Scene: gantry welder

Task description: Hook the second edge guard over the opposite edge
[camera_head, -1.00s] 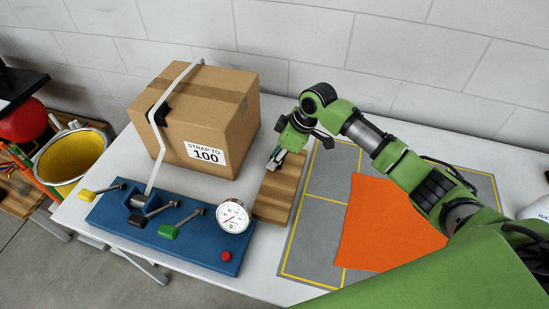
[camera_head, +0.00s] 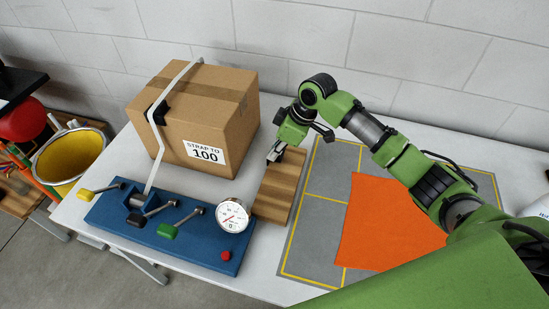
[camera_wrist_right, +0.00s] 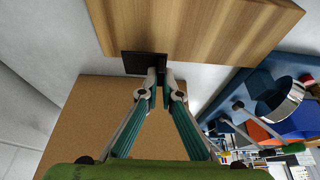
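One black edge guard (camera_head: 161,112) sits at the box's left top edge by the strap. My right gripper (camera_head: 275,152) is right of the box, above the far end of a wooden board (camera_head: 280,190). In the right wrist view, the fingertips (camera_wrist_right: 161,74) are nearly together on the second black edge guard (camera_wrist_right: 137,62), whose flat face extends left over the board's edge. The cardboard box (camera_wrist_right: 70,120) shows below. My left gripper is out of view.
A blue strap tensioner (camera_head: 175,240) with coloured levers and a dial gauge (camera_head: 232,216) stands in front of the box. An orange sheet (camera_head: 385,230) lies on a grey mat (camera_head: 318,240) at right. A white wall closes the back.

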